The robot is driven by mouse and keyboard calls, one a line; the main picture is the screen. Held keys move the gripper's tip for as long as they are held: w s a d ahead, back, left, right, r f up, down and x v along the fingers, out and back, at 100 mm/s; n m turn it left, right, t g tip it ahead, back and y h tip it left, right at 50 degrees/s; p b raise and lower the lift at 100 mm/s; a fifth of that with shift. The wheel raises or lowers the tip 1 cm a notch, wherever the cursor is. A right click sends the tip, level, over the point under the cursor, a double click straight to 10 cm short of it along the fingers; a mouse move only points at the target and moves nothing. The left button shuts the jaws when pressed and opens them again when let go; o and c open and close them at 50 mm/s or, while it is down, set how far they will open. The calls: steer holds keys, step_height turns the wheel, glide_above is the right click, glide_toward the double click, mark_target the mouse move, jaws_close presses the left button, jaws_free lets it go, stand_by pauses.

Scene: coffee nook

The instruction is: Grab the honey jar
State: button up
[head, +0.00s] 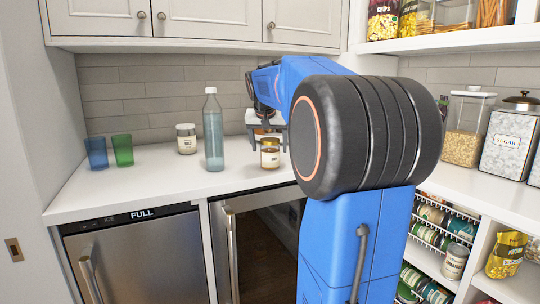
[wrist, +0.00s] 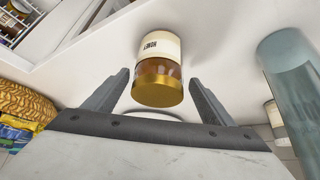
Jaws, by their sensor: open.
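The honey jar (head: 270,153) stands upright near the front edge of the white counter, with a pale label and a golden lid. In the wrist view the honey jar (wrist: 158,70) appears upside down, its amber glass showing between label and lid. My gripper (head: 268,134) is open above and around the jar's top. In the wrist view my gripper (wrist: 159,78) has one finger on each side of the jar, with gaps between. Part of the gripper is hidden behind my arm in the head view.
A tall blue-grey bottle (head: 213,130) stands left of the honey jar; another jar (head: 186,139) is farther left. Blue (head: 96,153) and green (head: 122,150) glasses stand at the far left. Shelves with containers (head: 510,140) are at right. Wall cabinets (head: 215,20) hang above.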

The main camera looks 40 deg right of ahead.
mark_target(271, 153)
steer(key=x, duration=0.4)
steer(key=shift+s+f, duration=0.15)
steer(key=shift+f, duration=0.15)
steer(key=c, duration=1.5)
steer(key=shift+o, duration=0.2)
steer(key=shift+r, duration=0.1)
